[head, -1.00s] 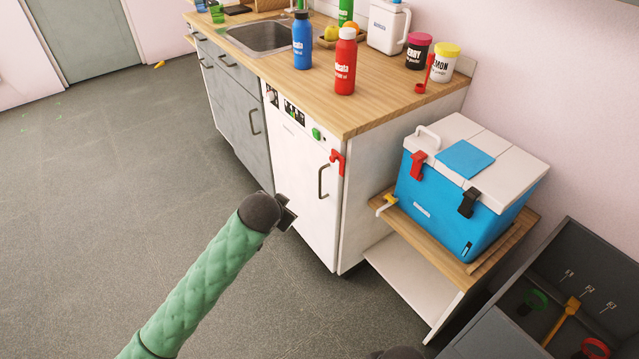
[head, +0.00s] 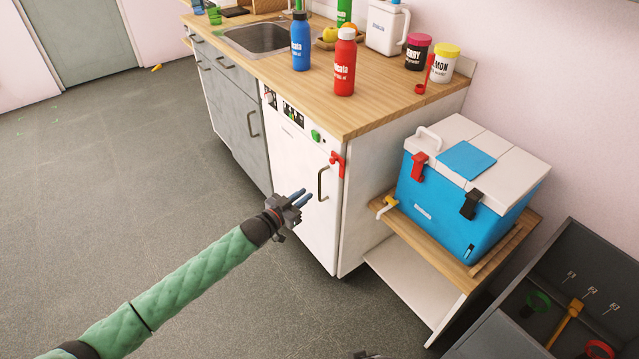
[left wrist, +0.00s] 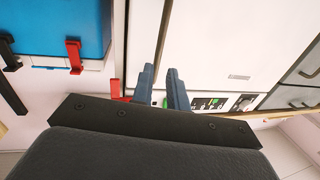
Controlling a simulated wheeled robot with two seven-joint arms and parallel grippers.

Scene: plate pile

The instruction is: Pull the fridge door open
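The white fridge door (head: 300,165) is shut in the front of the counter. Its upright bar handle (head: 322,184) is near the door's right edge. A red latch-like piece (head: 337,163) sits above the handle at that edge. My left gripper (head: 300,195) is open and empty, just left of the handle, its two blue fingers pointing toward it and not around it. In the left wrist view the fingers (left wrist: 162,85) are apart in front of the white door (left wrist: 205,45). A thin dark bar runs up between them; I cannot tell whether it is the handle.
A blue cooler box (head: 430,195) stands on a low wooden-topped stand right of the fridge. A dark open box (head: 560,260) is at the lower right. Bottles stand on the wooden counter (head: 390,95) above. The grey floor (head: 150,210) left of the door is clear.

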